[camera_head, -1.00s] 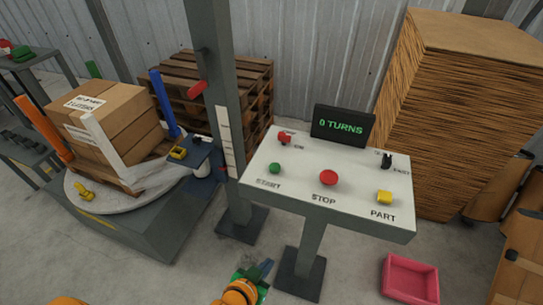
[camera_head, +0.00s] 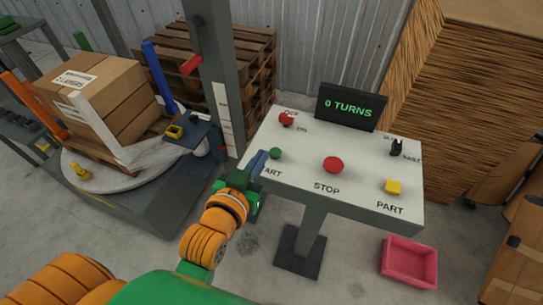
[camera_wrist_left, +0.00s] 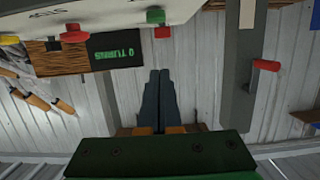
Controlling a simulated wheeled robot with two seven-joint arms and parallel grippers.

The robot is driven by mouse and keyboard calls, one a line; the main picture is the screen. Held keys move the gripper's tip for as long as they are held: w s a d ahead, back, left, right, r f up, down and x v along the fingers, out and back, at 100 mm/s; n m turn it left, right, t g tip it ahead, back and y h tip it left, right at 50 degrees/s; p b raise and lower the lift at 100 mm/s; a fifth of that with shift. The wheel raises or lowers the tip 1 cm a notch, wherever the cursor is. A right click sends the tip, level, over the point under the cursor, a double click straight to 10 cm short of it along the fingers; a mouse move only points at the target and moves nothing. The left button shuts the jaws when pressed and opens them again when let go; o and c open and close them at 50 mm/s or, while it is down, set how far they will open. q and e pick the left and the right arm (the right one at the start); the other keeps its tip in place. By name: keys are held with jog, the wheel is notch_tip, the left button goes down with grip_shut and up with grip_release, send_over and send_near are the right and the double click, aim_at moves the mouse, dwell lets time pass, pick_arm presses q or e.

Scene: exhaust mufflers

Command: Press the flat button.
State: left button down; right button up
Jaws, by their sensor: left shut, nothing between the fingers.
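The white control panel (camera_head: 300,180) carries a green START button (camera_head: 275,153), a red domed STOP button (camera_head: 333,164) and a yellow PART button (camera_head: 393,187). I cannot tell for certain which one is meant by flat. My left gripper (camera_head: 259,163) is shut and empty at the panel's left edge, just left of the green button and apart from it. In the left wrist view the closed fingertips (camera_wrist_left: 158,75) lie below the green button (camera_wrist_left: 156,17), with the red STOP button (camera_wrist_left: 75,28) to the left. My right gripper is out of view.
A red OFF/ON switch (camera_head: 286,119) and a black switch (camera_head: 396,147) sit on the panel. A display (camera_head: 349,106) reading "0 TURNS" stands behind. A grey post (camera_head: 215,75) and a turntable (camera_head: 85,185) with boxes are left of the panel. A pink bin (camera_head: 409,263) lies below right.

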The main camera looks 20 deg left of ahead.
aim_at(275, 153)
pick_arm(q)
jog(key=b+x, duration=0.2)
jog(key=f+b+x, duration=0.1)
jog(key=b+x, duration=0.2)
jog(key=shift+f+b, duration=0.15)
jog(key=shift+b, duration=0.15)
jog(key=shift+w+r+p, duration=0.35)
jog(key=shift+w+p, duration=0.35)
jog(key=shift+w, duration=0.2)
jog(key=f, duration=0.2)
jog(key=shift+w+f, duration=0.4)
jog(key=shift+s+f+b, duration=0.1)
jog(key=shift+f+b, duration=0.25)
jog(key=shift+f, duration=0.35)
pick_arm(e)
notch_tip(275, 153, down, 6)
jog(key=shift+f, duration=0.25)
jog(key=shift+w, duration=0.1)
